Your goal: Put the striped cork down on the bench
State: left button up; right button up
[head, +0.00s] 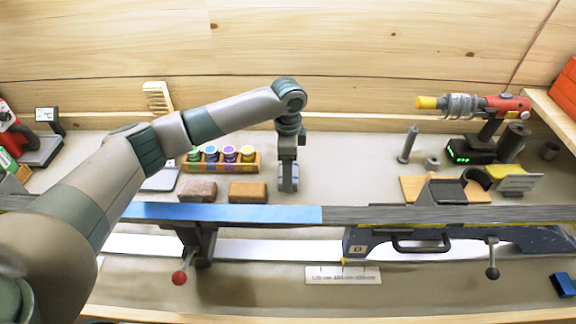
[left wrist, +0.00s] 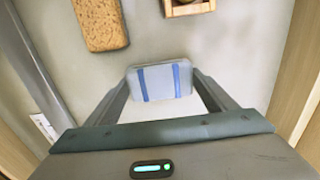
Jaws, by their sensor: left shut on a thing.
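The striped cork (left wrist: 160,82) is a pale grey block with two blue stripes. In the left wrist view it sits between the two fingers of my left gripper (left wrist: 164,76), which is shut on it. In the head view my left gripper (head: 288,183) points straight down over the bench (head: 345,170), behind the ski, with the cork mostly hidden by the fingers. I cannot tell whether the cork's underside touches the bench. My right gripper is not in view.
A ski (head: 250,213) lies across the front on clamps. Two brown blocks (head: 247,191) (head: 198,190) and a wooden rack of coloured pots (head: 222,163) stand left of the gripper. A wooden board (head: 413,187) is at right. Bare bench lies between gripper and board.

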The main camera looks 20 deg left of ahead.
pick_arm(q)
jog(key=shift+f, duration=0.1)
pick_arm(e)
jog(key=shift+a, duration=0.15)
pick_arm(q)
jog(key=o, duration=1.1)
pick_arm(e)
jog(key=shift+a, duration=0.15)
pick_arm(q)
jog(key=shift+r+b, duration=0.3)
jog(key=shift+r, duration=0.3)
notch_tip(320, 180, up, 11)
jog(key=b, duration=0.3)
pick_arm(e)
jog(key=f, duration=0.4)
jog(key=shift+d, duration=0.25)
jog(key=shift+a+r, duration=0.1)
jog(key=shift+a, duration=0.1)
